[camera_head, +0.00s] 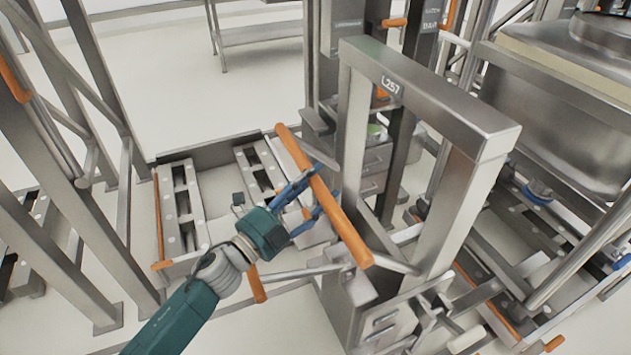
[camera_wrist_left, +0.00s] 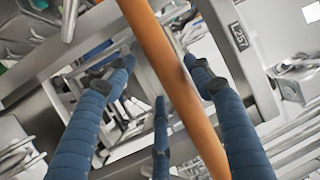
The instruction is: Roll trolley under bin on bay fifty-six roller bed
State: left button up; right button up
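A grey steel upright frame marked L257 (camera_head: 440,90), which looks like the trolley, stands at centre right. A long orange handle bar (camera_head: 345,235) slants across its left side. My left gripper (camera_head: 305,193) is at this bar, its blue fingers spread around it. In the left wrist view the orange bar (camera_wrist_left: 170,70) passes between spread fingers with gaps on both sides, so the gripper (camera_wrist_left: 160,85) looks open. Contact with the bar is unclear. A large steel bin (camera_head: 565,125) is at the upper right, above a frame. No bay fifty-six label is readable. My right gripper is not in view.
A low roller bed (camera_head: 180,215) with an orange edge lies left of the frame. Steel posts (camera_head: 50,150) stand at far left. More rails with orange edges (camera_head: 490,300) lie at lower right. Open pale floor (camera_head: 165,75) is at the back left, with a steel table (camera_head: 262,35).

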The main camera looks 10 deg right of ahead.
pick_arm(q)
jog(key=shift+r, duration=0.3)
jog(key=v, duration=1.2)
